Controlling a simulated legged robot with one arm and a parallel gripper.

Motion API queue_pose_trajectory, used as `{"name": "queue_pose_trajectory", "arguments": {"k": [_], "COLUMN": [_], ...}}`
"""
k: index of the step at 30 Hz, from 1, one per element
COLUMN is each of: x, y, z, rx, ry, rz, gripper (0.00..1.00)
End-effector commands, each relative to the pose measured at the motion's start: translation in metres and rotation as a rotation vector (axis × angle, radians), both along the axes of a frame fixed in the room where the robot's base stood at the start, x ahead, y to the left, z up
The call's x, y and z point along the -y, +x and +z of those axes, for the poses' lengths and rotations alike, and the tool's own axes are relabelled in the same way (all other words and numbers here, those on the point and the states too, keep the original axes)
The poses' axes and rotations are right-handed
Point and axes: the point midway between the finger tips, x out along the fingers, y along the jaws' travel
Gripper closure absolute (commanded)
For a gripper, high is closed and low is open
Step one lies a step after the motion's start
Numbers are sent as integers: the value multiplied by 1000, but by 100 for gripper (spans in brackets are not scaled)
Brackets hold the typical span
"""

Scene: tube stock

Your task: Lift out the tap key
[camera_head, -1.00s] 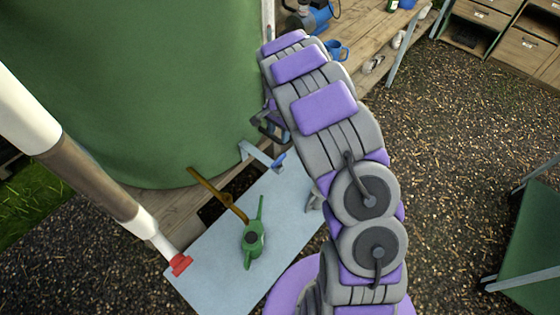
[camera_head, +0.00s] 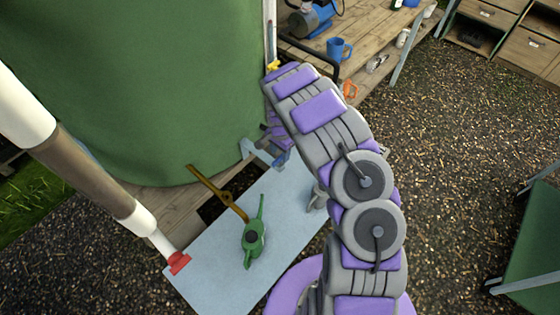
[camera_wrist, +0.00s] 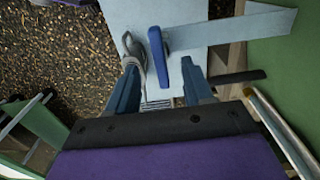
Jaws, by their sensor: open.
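A blue bar (camera_wrist: 158,55), which I take to be the tap key, stands at the end of a pale grey bracket (camera_wrist: 225,33) in the wrist view. The two fingers of my gripper (camera_wrist: 160,80) are open, one on each side of its line, with a gap on both sides. No contact shows. In the head view, my gripper (camera_head: 277,150) is by the bracket (camera_head: 253,149) next to the green tank, partly hidden by my arm; the blue bar cannot be told apart there. How the bar sits in the bracket is unclear.
The green tank (camera_head: 130,90) stands close beside the bracket. A wooden bench (camera_head: 385,45) holds a blue mug (camera_head: 338,49).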

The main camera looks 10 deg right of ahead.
Motion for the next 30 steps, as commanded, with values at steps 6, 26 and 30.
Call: {"name": "queue_pose_trajectory", "arguments": {"k": [6,26,30], "x": [1,0,0], "y": [-1,0,0], "z": [-33,-44,-44], "rx": [-2,1,1], "ry": [0,0,-1], "rz": [0,1,1], "gripper": [49,80,93]}}
